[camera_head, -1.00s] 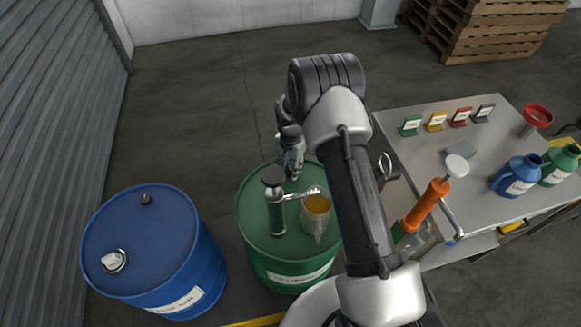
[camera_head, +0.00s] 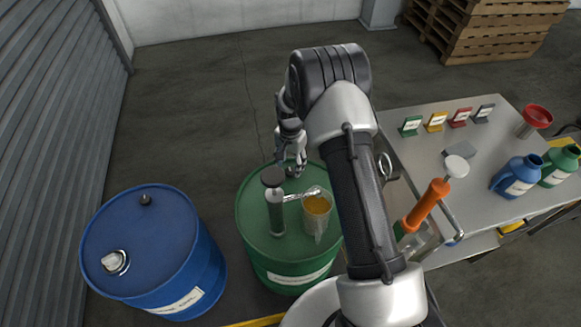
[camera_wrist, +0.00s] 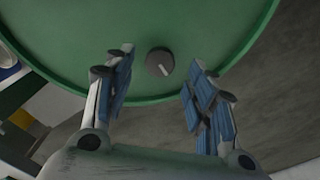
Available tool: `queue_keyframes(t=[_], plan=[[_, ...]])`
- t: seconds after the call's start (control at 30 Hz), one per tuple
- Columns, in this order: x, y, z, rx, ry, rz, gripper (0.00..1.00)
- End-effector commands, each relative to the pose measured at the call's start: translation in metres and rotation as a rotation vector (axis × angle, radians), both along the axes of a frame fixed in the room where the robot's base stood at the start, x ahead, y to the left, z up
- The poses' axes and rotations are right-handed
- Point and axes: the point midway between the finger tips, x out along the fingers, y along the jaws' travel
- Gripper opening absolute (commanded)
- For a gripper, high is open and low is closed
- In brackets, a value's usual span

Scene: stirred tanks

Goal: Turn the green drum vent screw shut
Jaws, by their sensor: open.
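The green drum (camera_head: 262,262) stands in the middle of the head view, and its lid fills the top of the wrist view (camera_wrist: 90,25). Its vent screw (camera_wrist: 159,62) is a small dark grey knob with a pale line, running slantwise in the wrist view. My gripper (camera_wrist: 158,70) is open and empty. Its two blue-padded fingers appear on either side of the screw, apart from it. In the head view my gripper (camera_head: 298,162) is over the far part of the lid; contact height is hard to judge there.
A blue drum (camera_head: 150,250) is at left. A steel table (camera_head: 410,160) with jugs and an orange-handled tool (camera_head: 427,205) is at right.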

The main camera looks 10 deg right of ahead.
Motion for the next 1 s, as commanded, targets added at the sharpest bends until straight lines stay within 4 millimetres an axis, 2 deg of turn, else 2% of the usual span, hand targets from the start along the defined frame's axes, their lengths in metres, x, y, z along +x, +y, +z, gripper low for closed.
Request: queue_keyframes(t=[0.03,0.2,0.4,0.6,1.0], plan=[[0.001,0.0,0.013,0.0,-0.003,0.0,0.51],[0.001,0.0,0.05,0.0,-0.004,0.0,0.51],[0.0,0.0,0.081,0.0,-0.001,0.0,0.51],[0.0,0.0,0.092,0.0,0.0,0.0,0.51],[0.0,0.0,0.092,0.0,0.0,0.0,0.51]])
